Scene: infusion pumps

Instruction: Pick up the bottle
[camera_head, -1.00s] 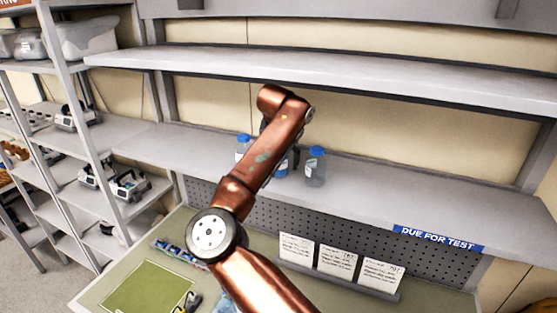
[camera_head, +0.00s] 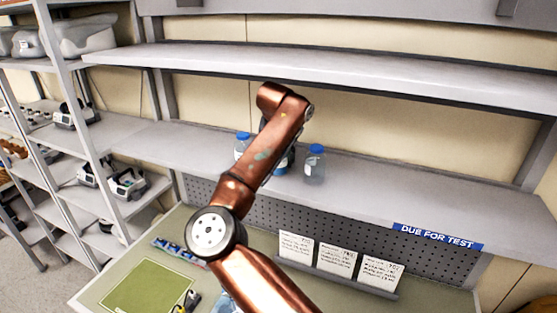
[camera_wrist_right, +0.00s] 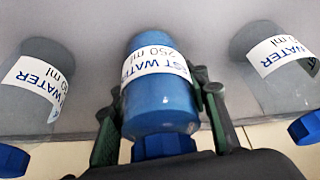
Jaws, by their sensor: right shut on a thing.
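Three bottles with blue caps stand in a row on the middle shelf. The middle bottle (camera_wrist_right: 160,105) looks blue, with a white "TEST WATER 250 ml" label. My right gripper (camera_wrist_right: 159,85) is shut around it, with a dark green finger on each side. In the head view my copper right arm hides most of this bottle (camera_head: 283,164) and the gripper. A clear bottle (camera_wrist_right: 32,85) is left of the gripper, and another clear bottle (camera_wrist_right: 275,70) is right of it; both are apart from the fingers. In the head view they are the left bottle (camera_head: 242,146) and right bottle (camera_head: 314,166). My left gripper is not in view.
The grey shelf (camera_head: 400,195) is clear right of the bottles, with another shelf board (camera_head: 330,72) above. A green-topped bench (camera_head: 215,222) with a green mat (camera_head: 145,287) and white cards (camera_head: 337,262) lies below. A side rack (camera_head: 75,135) holds devices at left.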

